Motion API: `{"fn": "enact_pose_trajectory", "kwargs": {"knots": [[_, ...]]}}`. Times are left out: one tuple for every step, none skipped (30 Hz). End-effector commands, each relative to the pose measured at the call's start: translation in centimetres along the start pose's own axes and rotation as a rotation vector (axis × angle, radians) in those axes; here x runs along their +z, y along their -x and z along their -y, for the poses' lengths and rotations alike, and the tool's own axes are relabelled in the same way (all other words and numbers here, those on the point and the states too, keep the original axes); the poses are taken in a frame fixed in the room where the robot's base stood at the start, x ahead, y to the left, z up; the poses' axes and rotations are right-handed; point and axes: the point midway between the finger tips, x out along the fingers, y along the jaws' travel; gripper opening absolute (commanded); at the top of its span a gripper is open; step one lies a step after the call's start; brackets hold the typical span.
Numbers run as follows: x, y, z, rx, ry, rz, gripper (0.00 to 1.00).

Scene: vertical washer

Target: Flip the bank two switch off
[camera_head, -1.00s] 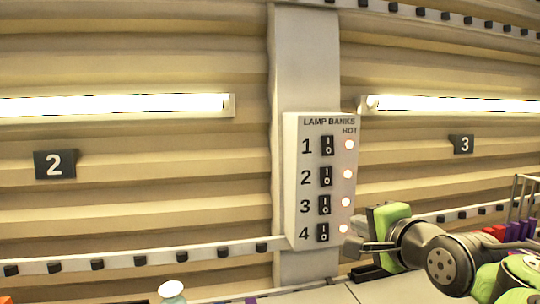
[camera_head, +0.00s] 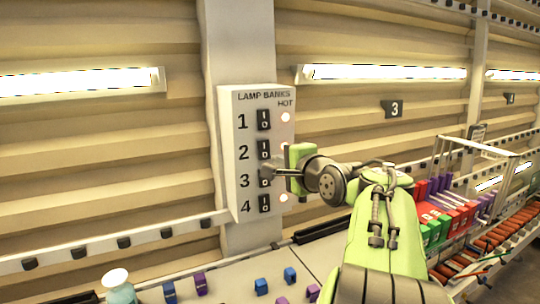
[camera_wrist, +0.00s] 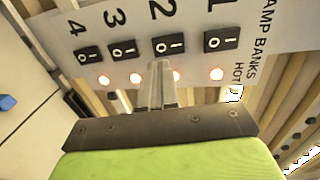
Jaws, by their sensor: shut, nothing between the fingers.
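The lamp banks panel (camera_head: 232,160) carries numbered black switches in a column, with a lamp beside each. The bank two switch (camera_head: 263,149) also shows in the wrist view (camera_wrist: 168,47), under the numeral 2. My gripper (camera_head: 268,172) is shut and empty, its tips just in front of the panel. In the head view the tips overlap the bank three switch (camera_head: 264,180). In the wrist view the gripper tips (camera_wrist: 160,66) appear beside the lower edge of the bank two switch; contact cannot be told. The bank two lamp (camera_wrist: 176,76) is lit and partly hidden by the fingers.
The bank one switch (camera_wrist: 221,39) and bank four switch (camera_head: 264,203) sit at the ends of the column. A bench (camera_head: 240,275) with small blue and purple pieces lies below. A wire rack (camera_head: 477,146) and coloured blocks (camera_head: 437,225) stand at right.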

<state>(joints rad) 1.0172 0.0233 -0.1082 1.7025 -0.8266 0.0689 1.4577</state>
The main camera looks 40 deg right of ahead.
Motion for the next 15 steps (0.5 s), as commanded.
{"fn": "enact_pose_trajectory", "kwargs": {"knots": [[0.0,-1.1,0.2,0.001,-0.001,0.004,0.00],[0.0,-1.8,0.2,0.001,-0.001,0.003,0.00],[0.1,-2.6,0.2,0.002,-0.001,0.004,0.00],[0.1,-3.2,0.2,0.002,-0.001,0.003,0.00],[0.0,-3.7,0.2,0.002,-0.001,0.002,0.00],[0.1,-4.3,0.2,0.000,-0.001,0.002,0.00],[0.0,-4.8,0.2,0.001,-0.001,0.001,0.00],[0.0,-5.1,0.3,0.000,0.000,0.002,0.00],[0.0,-5.5,0.2,0.000,0.001,0.001,0.00],[0.0,-5.8,0.2,0.001,0.000,0.001,0.00],[0.0,-5.9,0.2,0.001,0.000,0.001,0.00],[0.0,-6.1,0.2,0.000,0.001,0.000,0.00],[0.0,-6.1,0.1,-0.001,0.001,0.000,0.00],[0.0,-6.2,0.1,-0.001,0.001,0.000,0.00],[0.0,-6.2,0.1,-0.001,0.001,0.000,0.00]]}}
